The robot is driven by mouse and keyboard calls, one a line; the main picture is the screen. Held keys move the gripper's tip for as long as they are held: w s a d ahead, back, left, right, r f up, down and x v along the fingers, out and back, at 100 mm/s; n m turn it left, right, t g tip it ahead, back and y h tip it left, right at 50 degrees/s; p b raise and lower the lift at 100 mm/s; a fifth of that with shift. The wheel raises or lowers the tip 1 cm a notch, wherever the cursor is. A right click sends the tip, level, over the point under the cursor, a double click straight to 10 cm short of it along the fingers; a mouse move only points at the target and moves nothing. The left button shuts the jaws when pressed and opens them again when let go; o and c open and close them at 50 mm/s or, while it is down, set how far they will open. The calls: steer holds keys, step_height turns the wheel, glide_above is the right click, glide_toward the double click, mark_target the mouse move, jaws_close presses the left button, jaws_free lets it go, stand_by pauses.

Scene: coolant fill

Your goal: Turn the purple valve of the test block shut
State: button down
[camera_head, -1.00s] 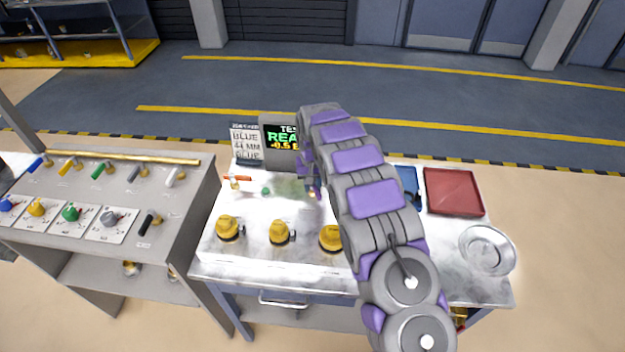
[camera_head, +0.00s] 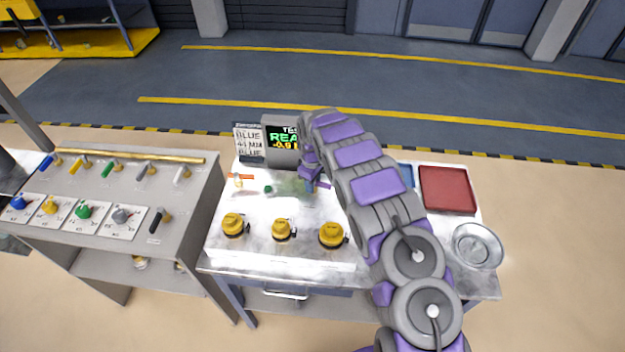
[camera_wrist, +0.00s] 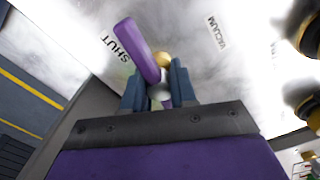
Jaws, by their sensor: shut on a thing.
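The purple valve handle (camera_wrist: 136,48) shows in the wrist view as a long bar slanting to the upper left, its outer part close to the printed word SHUT. My gripper (camera_wrist: 159,80) is shut on this handle, with its blue-grey fingers on either side of the handle's lower part. A round brass piece (camera_wrist: 163,59) shows just beyond the fingers. In the head view my gripper (camera_head: 311,180) is low over the test block (camera_head: 284,256), and my arm hides part of the block. A little purple of the handle (camera_head: 324,186) shows there.
A display (camera_head: 284,132) and a sign (camera_head: 248,143) stand behind the block. Three yellow knobs, one of them in the middle (camera_head: 282,230), line its front. A red tray (camera_head: 447,189) and a metal dish (camera_head: 477,245) lie right. A grey valve bench (camera_head: 196,195) stands left.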

steer(key=shift+r+n+p, duration=0.15)
steer(key=shift+n+p, duration=0.35)
steer(key=shift+n, duration=0.6)
steer(key=shift+w, duration=0.1)
steer(key=c, duration=0.9)
jaws_free()
step_height(320, 180, up, 17)
steer(key=shift+p, duration=0.35)
steer(key=shift+a, duration=0.1)
